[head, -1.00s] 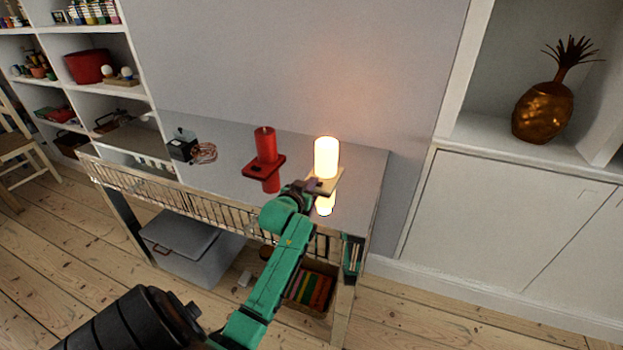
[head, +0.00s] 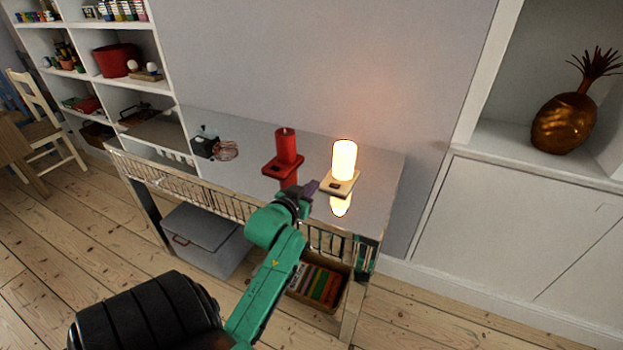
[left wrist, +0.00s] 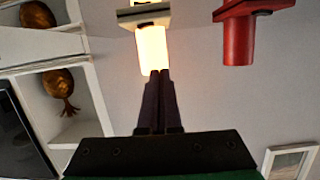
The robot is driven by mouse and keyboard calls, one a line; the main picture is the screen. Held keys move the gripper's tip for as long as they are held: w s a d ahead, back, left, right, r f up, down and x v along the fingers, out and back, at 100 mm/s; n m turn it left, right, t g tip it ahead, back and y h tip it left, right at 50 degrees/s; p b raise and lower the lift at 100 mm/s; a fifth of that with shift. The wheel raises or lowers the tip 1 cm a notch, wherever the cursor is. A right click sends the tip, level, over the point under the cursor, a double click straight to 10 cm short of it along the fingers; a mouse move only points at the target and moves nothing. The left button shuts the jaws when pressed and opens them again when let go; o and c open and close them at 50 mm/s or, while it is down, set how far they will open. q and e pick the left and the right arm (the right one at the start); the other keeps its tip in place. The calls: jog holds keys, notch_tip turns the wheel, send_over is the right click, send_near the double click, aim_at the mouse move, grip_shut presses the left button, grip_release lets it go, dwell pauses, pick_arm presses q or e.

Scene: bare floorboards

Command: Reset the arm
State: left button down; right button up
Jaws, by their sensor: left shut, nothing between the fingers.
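My left arm is green and reaches over the front of the table. Its left gripper (head: 312,188) is shut and empty, just left of the lit candle's base in the head view. In the left wrist view, which looks upside down, the shut fingers (left wrist: 158,76) overlap the edge of the lit candle (left wrist: 152,48); I cannot tell whether they touch it. The lit candle (head: 343,159) stands upright on a pale square base. A red candle (head: 286,147) stands upright on a red base to its left. My right gripper is not in view.
The shiny table (head: 240,178) has a slatted front rail and a small dark device (head: 205,145) at its left. A grey box (head: 207,238) and a crate of books (head: 318,284) sit below. White shelves (head: 182,103) stand left; a golden pineapple (head: 563,122) sits in the right cabinet.

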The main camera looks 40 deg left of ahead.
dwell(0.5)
pick_arm(q)
jog(key=s+d+f+m+g+h, duration=0.5)
jog(key=s+d+f+g, duration=0.6)
jog(key=s+d+f, duration=0.55)
notch_tip(320, 180, down, 20)
jog(key=s+d+g, duration=0.1)
jog(key=s+d, duration=0.1)
jog(key=s, duration=0.1)
jog(key=s+a+f+g+p, duration=0.1)
jog(key=s+a+f, duration=0.2)
jog(key=s+f, duration=1.1)
jog(key=s, duration=0.2)
jog(key=shift+s+a+m, duration=0.15)
jog(key=shift+s+m, duration=0.15)
jog(key=shift+s, duration=0.05)
